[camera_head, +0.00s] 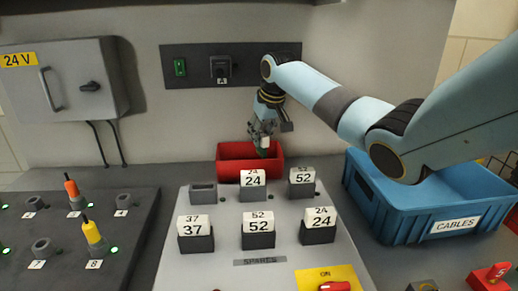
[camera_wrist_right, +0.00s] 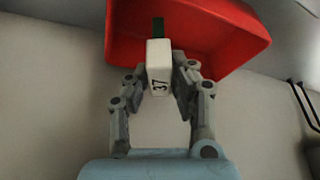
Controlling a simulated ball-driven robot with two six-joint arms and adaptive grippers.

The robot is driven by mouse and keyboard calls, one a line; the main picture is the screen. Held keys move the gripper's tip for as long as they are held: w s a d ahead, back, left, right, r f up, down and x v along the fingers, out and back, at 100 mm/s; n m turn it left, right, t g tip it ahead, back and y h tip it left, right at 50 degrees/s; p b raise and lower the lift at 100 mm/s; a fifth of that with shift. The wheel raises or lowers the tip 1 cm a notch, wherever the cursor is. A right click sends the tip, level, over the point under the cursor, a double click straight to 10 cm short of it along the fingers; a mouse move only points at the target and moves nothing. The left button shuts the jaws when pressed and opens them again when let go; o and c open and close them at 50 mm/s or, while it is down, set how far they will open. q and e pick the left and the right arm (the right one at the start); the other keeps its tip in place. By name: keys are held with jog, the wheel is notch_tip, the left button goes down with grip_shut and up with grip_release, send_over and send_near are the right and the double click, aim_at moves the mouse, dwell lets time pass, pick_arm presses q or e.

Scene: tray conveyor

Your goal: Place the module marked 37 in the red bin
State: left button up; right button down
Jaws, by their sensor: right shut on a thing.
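The red bin (camera_head: 229,170) stands at the back, behind the grey spares board; it also fills the top of the right wrist view (camera_wrist_right: 225,28). My right gripper (camera_head: 264,140) points down over the bin. In the right wrist view, the right gripper (camera_wrist_right: 172,82) is shut on a white module marked 37 (camera_wrist_right: 159,68), held between its fingers in front of the bin's red inside. In the head view the held module is small and its number cannot be read. Another module marked 37 (camera_head: 194,226) sits in the front left socket of the board. My left gripper is not in view.
The spares board (camera_head: 225,270) also holds modules marked 24 (camera_head: 252,178) and 52 (camera_head: 302,176); its back left socket (camera_head: 203,192) is empty. A blue CABLES crate (camera_head: 400,228) stands right. A dark peg panel (camera_head: 60,255) is at left. A wall panel (camera_head: 200,65) is behind.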

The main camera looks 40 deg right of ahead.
aim_at(259, 148)
jog(key=shift+w+a+f, duration=0.1)
jog(key=shift+w+f, duration=0.1)
jog(key=shift+w, duration=0.05)
jog(key=shift+f, duration=2)
jog(key=shift+f, duration=0.15)
jog(key=c, duration=1.1)
grip_release()
jog(key=shift+c, duration=0.2)
jog(key=v, duration=1.2)
jog(key=shift+p, duration=0.45)
